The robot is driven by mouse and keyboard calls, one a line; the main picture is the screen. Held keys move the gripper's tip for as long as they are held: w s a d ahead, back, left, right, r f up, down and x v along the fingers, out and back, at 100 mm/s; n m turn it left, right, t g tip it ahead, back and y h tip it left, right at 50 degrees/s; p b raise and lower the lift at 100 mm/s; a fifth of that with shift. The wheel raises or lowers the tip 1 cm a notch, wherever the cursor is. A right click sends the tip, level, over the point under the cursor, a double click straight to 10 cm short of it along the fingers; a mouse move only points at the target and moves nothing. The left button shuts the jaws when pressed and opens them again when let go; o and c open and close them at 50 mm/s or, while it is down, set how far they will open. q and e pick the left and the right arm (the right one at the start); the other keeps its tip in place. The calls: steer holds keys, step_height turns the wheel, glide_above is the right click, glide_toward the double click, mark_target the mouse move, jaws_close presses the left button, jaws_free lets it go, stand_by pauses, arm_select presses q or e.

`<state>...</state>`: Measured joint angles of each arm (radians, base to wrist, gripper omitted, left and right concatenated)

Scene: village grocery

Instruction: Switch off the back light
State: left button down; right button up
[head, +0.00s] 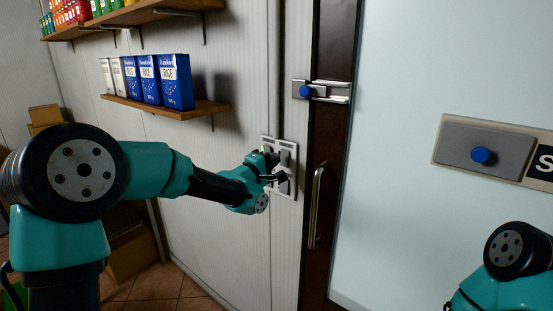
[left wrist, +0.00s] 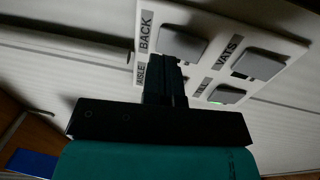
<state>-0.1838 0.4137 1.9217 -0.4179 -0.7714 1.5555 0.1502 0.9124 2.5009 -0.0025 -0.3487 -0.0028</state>
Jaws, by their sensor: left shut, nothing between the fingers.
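A pale switch panel (head: 293,150) with several grey rocker switches is on the wall left of the dark door frame. In the left wrist view, the BACK switch (left wrist: 183,43) is at the panel's upper left beside its label. My left gripper (head: 274,168) is shut and empty, close in front of the panel. In the left wrist view its fingertips (left wrist: 164,62) overlap the lower edge of the BACK switch; I cannot tell whether they touch. The gripper hides the switch by the AISLE label. The VATS switch (left wrist: 259,63) is to the right. My right gripper is not in view.
Another switch (left wrist: 227,94) has a lit green lamp. The door has a vertical handle (head: 317,205) and a blue-button latch (head: 305,91). A grey plate with a blue button (head: 483,155) is at right. A shelf (head: 170,110) holds rice boxes (head: 175,80).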

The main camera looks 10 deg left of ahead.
arm_select(q)
steer(key=s+a+r, duration=0.1)
steer(key=s+a, duration=0.3)
steer(key=s, duration=0.5)
steer(key=shift+s+a+r, duration=0.2)
steer(key=shift+s+a, duration=0.05)
steer(key=shift+a, duration=0.1)
steer(key=s+a+f+m+g+y, duration=0.15)
steer(key=f+g, duration=0.25)
steer(key=f, duration=1.2)
steer(key=s+d+f+m+g+y, duration=0.1)
steer(key=s+f+m+g+y, duration=0.15)
steer(key=f, duration=1.35)
steer(key=s+f+m+g, duration=0.7)
steer(key=s+f+g, duration=0.3)
steer(key=s+f, duration=1.3)
steer(key=shift+s+a+f+y, duration=0.15)
steer(key=shift+a+f+y, duration=0.1)
steer(key=shift+y, duration=0.15)
